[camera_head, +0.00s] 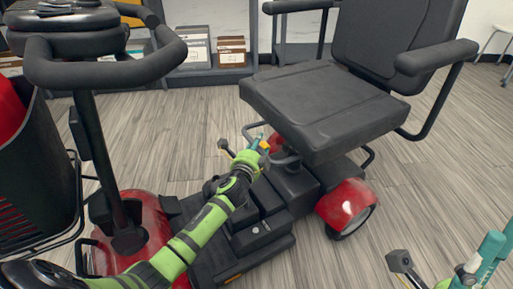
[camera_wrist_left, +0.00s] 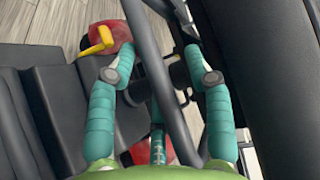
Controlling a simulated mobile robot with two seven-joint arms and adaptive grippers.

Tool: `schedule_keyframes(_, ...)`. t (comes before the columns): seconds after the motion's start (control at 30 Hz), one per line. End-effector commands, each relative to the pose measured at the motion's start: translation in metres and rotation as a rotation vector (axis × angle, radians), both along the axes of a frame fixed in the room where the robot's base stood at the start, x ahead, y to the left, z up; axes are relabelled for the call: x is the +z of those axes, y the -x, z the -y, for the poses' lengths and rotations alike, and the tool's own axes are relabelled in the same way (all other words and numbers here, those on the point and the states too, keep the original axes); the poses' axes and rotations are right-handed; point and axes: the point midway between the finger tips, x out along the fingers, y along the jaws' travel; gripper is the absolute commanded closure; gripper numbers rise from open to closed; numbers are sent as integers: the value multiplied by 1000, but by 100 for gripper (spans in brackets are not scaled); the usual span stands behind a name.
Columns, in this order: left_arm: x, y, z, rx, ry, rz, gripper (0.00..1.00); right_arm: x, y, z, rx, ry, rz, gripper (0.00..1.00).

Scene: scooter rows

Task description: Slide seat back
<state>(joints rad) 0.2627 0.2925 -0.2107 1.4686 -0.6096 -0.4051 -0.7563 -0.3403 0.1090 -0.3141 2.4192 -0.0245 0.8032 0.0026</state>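The mobility scooter's black seat (camera_head: 325,105) sits on its post above the red rear body, facing the tiller at left. My left gripper (camera_head: 262,145) is low beside the seat's front edge. In the left wrist view my left gripper (camera_wrist_left: 160,77) is open, its teal fingers apart. A dark bar (camera_wrist_left: 150,55) runs through the gap between them; I cannot tell whether they touch it. A yellow-handled lever (camera_wrist_left: 98,40) is left of the fingers. The seat's dark side (camera_wrist_left: 270,60) fills the right. My right gripper (camera_head: 490,255) is partly cut off at bottom right.
The tiller with its loop handlebar (camera_head: 105,70) and a black basket (camera_head: 40,170) stand at left. The seat's armrest (camera_head: 437,57) sticks out at right. Shelves with boxes (camera_head: 230,50) line the back wall. Wood floor (camera_head: 430,170) is open at right.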

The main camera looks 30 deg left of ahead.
Motion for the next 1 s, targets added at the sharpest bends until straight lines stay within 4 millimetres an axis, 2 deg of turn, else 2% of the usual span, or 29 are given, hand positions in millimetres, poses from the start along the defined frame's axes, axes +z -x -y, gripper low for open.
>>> schedule_keyframes(0.27, -2, 9, 0, 2, 0, -4, 49, 0, 0, 0, -1, 1, -1, 60)
schedule_keyframes(0.37, 0, 21, 2, 2, 0, -5, 49, 0, 0, 0, 0, 1, -1, 60)
schedule_keyframes(0.8, 13, 101, 16, -1, 0, -2, 49, 0, 0, 0, 0, 0, -2, 60)
schedule_keyframes(1.0, 16, 116, 19, 0, 0, 0, 49, 0, 0, 0, 0, 0, -2, 60)
